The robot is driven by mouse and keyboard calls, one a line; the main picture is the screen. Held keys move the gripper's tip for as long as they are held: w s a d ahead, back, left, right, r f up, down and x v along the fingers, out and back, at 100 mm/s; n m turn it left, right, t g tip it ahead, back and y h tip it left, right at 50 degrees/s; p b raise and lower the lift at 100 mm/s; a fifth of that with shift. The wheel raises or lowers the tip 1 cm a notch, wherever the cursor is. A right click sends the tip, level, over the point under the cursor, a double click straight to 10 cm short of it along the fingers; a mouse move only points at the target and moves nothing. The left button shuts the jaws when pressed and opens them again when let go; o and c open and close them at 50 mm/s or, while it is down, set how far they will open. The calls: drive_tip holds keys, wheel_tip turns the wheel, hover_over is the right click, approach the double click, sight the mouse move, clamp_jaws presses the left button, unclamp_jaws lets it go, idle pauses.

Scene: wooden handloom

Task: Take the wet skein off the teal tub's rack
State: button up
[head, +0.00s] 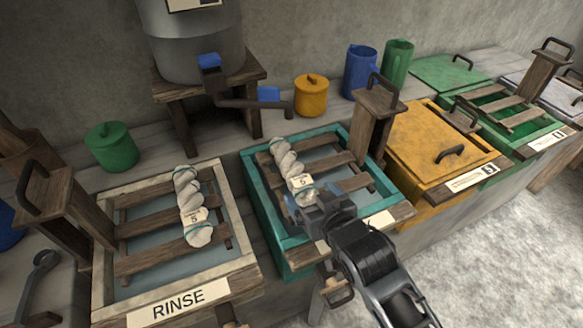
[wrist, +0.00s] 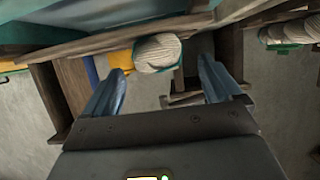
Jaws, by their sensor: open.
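The teal tub (head: 262,215) stands in the middle of the head view, with a slatted wooden rack (head: 325,163) across it. A twisted cream skein (head: 283,158) with a tag marked 5 lies across the rack's left part. My gripper (head: 318,203) is open at the skein's near end, over the tub's front edge; it partly hides that end. In the wrist view, the rounded end of the skein (wrist: 157,50) shows ahead of the gap between my two spread fingers (wrist: 160,76). Nothing is held between them.
The RINSE tub (head: 178,307) at left carries a similar tagged skein (head: 193,205) on its rack. A wooden post with a handle (head: 375,115) rises at the teal tub's back right. A yellow lidded tub (head: 425,140) adjoins on the right. A metal tank (head: 190,40) with a tap stands behind.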

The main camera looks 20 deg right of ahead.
sight(306, 189)
drive_tip(key=x, duration=0.6)
drive_tip(key=shift+w+r+p, duration=0.1)
drive_tip(key=shift+r+p, duration=0.05)
drive_tip(key=shift+p, duration=0.2)
drive_tip(key=c, duration=1.2)
drive_tip(key=shift+o, duration=0.2)
drive_tip(key=shift+r, duration=0.1)
